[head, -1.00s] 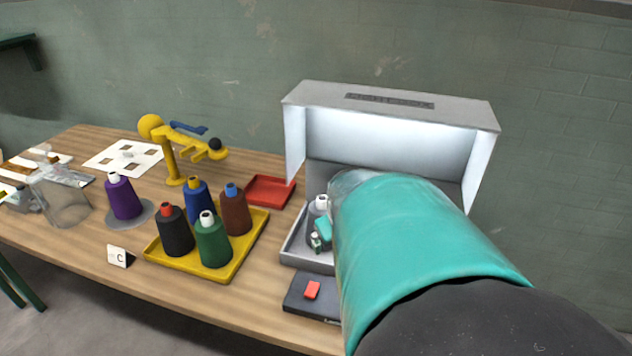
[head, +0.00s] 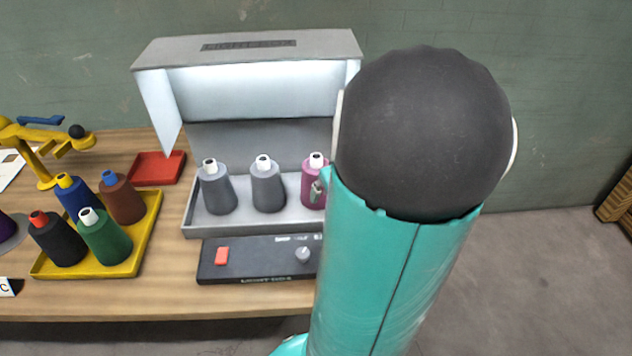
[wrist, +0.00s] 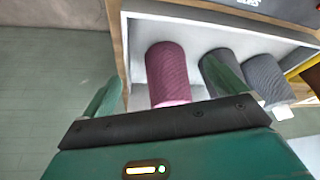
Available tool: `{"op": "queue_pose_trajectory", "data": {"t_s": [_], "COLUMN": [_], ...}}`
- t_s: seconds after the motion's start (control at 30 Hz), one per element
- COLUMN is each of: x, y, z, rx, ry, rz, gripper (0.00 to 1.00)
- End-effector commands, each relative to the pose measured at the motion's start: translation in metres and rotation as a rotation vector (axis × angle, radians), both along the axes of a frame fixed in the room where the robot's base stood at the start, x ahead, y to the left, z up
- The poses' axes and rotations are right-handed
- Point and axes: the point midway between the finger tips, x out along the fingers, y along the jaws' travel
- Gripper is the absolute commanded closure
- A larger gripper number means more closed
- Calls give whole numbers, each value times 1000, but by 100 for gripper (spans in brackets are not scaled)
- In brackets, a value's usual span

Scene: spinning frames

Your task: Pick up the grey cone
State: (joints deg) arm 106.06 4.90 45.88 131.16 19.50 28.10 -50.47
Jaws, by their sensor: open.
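Two grey cones with white tips stand upright in the light box tray: a left one (head: 217,192) and a middle one (head: 267,188). A magenta cone (head: 311,186) stands to their right, partly covered by my arm. In the wrist view, my gripper (wrist: 165,68) is open and empty, its fingers spread on either side of the magenta cone (wrist: 168,78). The right finger overlaps one grey cone (wrist: 216,72); the other grey cone (wrist: 265,80) lies further right. Contact cannot be told. My arm hides most of the gripper in the head view.
The cones' grey tray (head: 240,229) sits under the light box hood (head: 260,45), with a dark control panel (head: 255,262) in front. A yellow tray (head: 146,235) with several coloured cones, a red tray (head: 158,167) and a yellow stand (head: 40,165) are to the left.

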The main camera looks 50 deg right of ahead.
Motion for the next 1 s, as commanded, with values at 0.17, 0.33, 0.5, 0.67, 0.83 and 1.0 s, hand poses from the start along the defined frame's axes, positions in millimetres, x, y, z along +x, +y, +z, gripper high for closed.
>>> {"op": "queue_pose_trajectory", "data": {"t_s": [0.17,0.33,0.5,0.67,0.83,1.0], "x": [30,49,59,83,98,100], "y": [-13,-23,-30,-41,-49,-50], "z": [0,0,0,0,-7,-11], "rx": [2,2,0,0,2,0], "ry": [-3,-2,-1,-3,0,0], "rz": [7,4,4,5,2,0], "gripper": [4,4,4,4,4,4]}}
